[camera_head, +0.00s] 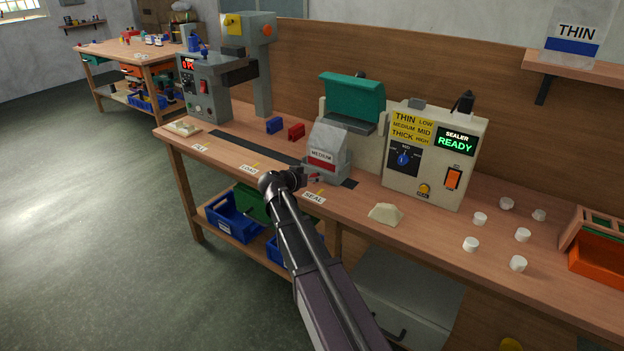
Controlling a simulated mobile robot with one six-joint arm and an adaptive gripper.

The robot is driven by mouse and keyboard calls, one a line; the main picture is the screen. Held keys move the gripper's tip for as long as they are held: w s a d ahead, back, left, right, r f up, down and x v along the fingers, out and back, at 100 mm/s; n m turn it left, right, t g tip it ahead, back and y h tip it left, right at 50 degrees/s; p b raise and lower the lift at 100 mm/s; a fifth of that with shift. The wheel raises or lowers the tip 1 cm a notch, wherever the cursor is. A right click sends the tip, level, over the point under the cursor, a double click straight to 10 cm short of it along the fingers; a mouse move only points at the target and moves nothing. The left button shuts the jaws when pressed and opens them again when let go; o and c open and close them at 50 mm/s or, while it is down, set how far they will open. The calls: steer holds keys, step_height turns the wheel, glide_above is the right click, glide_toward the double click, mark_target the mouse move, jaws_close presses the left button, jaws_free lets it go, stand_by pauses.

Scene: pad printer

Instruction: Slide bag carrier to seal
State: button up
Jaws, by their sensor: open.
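The bag carrier (343,174) is grey and sits on the dark track, just behind the SEAL label (314,197). It holds an upright grey bag (329,139) with a red band marked MEDIUM. My gripper (313,178) is open at the carrier's front left side. It is small in the picture, and I cannot tell whether it touches the carrier. The sealer (434,158) stands behind and to the right; its screen reads READY. Its teal upper part (352,97) is raised behind the bag. The knob (403,159) is on the sealer's front.
The dark track (250,147) is bare left of the carrier, past the LOAD label (249,168). Red (296,131) and blue (275,125) blocks lie behind it.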

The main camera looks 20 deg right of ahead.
mark_target(330, 181)
jaws_close()
steer(key=shift+s+d, duration=0.7)
steer(key=shift+s, duration=0.25)
steer(key=shift+s+d, duration=0.65)
steer(key=shift+s, duration=0.25)
jaws_free()
steer(key=shift+w+a, duration=0.1)
steer(key=shift+w, duration=0.1)
